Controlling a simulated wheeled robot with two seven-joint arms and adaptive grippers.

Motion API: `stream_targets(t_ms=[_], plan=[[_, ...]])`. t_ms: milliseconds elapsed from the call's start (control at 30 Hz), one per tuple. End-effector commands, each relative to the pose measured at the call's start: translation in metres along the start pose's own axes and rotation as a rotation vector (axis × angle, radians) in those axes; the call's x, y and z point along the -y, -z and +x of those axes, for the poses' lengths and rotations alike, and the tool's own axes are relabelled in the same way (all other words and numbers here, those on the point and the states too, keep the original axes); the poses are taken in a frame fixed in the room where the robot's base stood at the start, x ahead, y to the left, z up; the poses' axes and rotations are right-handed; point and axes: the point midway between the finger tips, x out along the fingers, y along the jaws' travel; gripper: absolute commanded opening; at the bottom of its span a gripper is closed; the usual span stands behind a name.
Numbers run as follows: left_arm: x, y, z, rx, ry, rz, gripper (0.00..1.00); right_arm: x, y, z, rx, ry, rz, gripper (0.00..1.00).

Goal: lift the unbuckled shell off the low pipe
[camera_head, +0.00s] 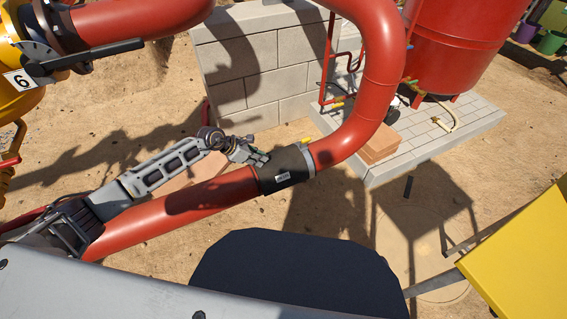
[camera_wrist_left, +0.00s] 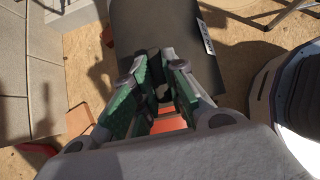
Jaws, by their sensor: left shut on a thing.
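The shell (camera_head: 283,170) is a dark grey sleeve with a small white label, around the low red pipe (camera_head: 212,196) near the pipe's upward bend. My left gripper (camera_head: 257,157) reaches along the pipe from the left and is shut on the shell's near edge. In the left wrist view, the green-padded fingers of my left gripper (camera_wrist_left: 160,82) meet at the edge of the shell (camera_wrist_left: 160,30), with the label at its right. A bit of red pipe (camera_wrist_left: 169,124) shows between the fingers. The shell's underside is hidden. My right gripper is in neither view.
The red pipe rises and bends back beside a grey block wall (camera_head: 245,70). A red tank (camera_head: 455,40) stands on a paved pad (camera_head: 440,140) at the upper right, with reddish blocks (camera_head: 380,145) at its edge. A yellow panel (camera_head: 520,255) is at the lower right.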

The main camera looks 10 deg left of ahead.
Motion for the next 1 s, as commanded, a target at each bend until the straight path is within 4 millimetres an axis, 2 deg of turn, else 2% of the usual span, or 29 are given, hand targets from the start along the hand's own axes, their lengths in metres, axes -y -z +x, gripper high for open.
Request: stream_targets(t_ms=[33,67,1000], plan=[[0.003,0.008,0.003,-0.017,0.006,-0.003,0.0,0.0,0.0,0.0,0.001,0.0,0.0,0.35],[0.003,0.008,0.002,-0.017,0.006,-0.003,0.0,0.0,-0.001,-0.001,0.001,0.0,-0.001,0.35],[0.001,-0.004,-0.008,-0.006,0.003,-0.001,0.0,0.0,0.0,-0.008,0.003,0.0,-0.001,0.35]])
